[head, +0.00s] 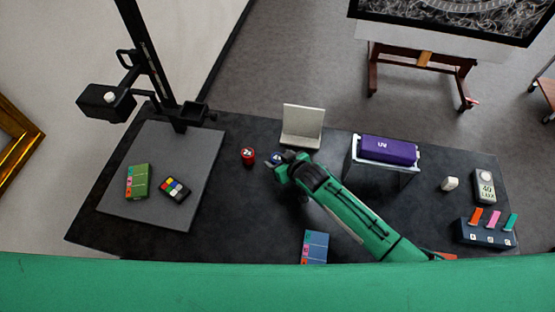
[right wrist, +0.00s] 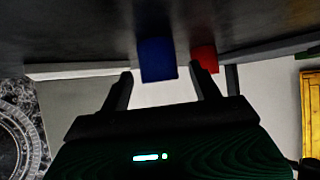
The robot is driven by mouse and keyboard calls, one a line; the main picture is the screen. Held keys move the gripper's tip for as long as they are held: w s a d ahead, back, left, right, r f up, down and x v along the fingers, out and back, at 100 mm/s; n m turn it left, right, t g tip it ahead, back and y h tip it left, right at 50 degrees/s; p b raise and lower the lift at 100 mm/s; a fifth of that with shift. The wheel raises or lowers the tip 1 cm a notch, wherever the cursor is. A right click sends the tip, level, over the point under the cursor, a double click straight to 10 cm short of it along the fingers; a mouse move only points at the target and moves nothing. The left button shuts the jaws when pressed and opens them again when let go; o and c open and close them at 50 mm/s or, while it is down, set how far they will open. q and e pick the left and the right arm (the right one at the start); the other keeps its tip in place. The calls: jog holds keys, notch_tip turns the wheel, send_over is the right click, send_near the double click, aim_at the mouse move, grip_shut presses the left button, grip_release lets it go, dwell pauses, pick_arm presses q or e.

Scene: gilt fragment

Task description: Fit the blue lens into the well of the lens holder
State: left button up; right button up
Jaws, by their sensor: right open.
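The blue lens (head: 277,157) stands on the dark table, partly hidden by my right gripper (head: 280,163) in the head view. In the right wrist view the blue lens (right wrist: 157,60) shows between the two spread fingers of my right gripper (right wrist: 161,70). The gripper is open; I cannot tell whether a finger touches the lens. A cream L-shaped stand (head: 302,125) is just behind; I see no well on it and cannot tell whether it is the lens holder. My left gripper is out of view.
A red 2x lens (head: 248,156) stands close left of the blue one. A purple UV box (head: 387,149) sits on a stand to the right. A grey copy-stand board (head: 165,205) holds colour cards at left. A blue card (head: 315,245) lies near the front edge.

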jog(key=c, duration=1.1)
